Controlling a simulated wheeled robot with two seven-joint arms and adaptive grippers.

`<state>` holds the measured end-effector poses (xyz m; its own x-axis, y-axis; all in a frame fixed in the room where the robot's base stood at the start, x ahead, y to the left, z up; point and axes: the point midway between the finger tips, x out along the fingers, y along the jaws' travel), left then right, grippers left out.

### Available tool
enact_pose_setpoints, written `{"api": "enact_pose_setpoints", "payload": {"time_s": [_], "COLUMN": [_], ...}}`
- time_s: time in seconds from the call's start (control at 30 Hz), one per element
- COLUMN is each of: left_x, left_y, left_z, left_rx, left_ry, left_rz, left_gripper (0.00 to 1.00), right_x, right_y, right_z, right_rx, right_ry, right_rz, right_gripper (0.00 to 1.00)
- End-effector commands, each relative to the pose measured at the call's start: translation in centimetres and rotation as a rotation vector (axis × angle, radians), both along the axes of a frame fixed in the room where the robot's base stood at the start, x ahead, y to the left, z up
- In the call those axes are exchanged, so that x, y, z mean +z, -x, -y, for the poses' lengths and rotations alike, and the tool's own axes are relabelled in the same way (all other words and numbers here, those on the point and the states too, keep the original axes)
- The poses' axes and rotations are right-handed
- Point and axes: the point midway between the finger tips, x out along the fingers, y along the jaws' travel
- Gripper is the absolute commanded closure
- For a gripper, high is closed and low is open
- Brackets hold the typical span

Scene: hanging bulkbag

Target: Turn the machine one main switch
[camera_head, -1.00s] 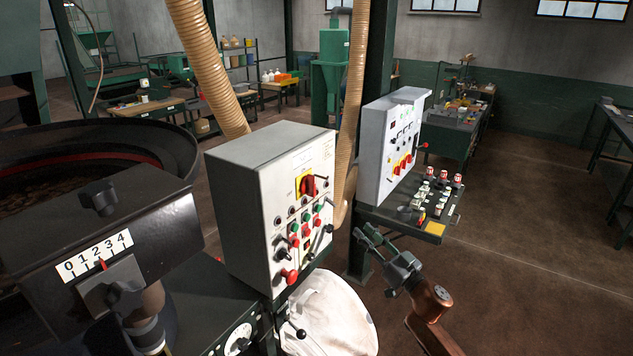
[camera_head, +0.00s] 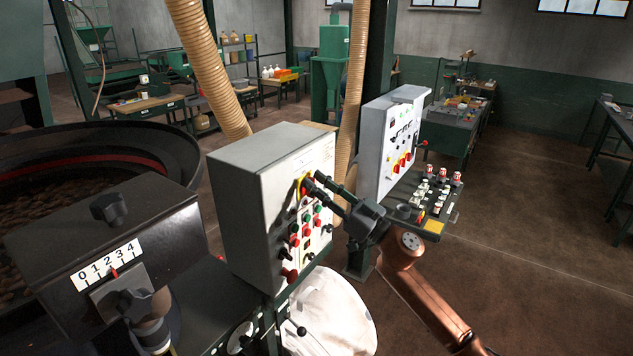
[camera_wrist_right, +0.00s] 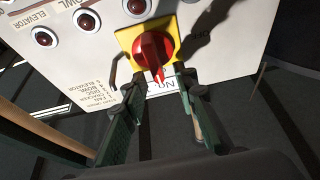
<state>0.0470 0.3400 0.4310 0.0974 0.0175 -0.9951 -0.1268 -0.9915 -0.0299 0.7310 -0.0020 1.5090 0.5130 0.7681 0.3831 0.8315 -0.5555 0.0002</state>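The main switch is a red rotary knob on a yellow plate on the front of the near grey control cabinet (camera_head: 232,205). In the right wrist view the red knob (camera_wrist_right: 153,52) and yellow plate (camera_wrist_right: 126,38) are in plain sight. My right gripper (camera_head: 316,182) is at the switch and partly covers it in the head view. In the right wrist view its two fingers (camera_wrist_right: 161,84) are apart, with the knob's lower end near the gap between the tips. Contact cannot be told. My left gripper is not in view.
Green and red push buttons (camera_head: 306,227) sit below the switch. A second cabinet (camera_head: 378,150) with a button shelf (camera_head: 437,215) stands to the right. A dark machine with a 0-4 scale (camera_head: 107,265) is at left, a white bag (camera_head: 328,315) below. Floor at right is clear.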

Motion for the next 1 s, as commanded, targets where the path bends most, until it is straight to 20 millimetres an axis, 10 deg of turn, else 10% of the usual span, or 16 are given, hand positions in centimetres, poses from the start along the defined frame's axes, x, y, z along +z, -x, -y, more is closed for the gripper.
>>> {"api": "enact_pose_setpoints", "payload": {"time_s": [1.0], "left_x": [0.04], "left_y": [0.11], "left_z": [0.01], "left_rx": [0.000], "left_ry": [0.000], "left_rz": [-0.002], "left_gripper": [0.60], "right_x": [-0.19], "right_y": [-0.29], "right_z": [-0.44], "right_rx": [0.000], "right_ry": [0.004], "right_rz": [-0.004], "right_gripper": [1.00]}}
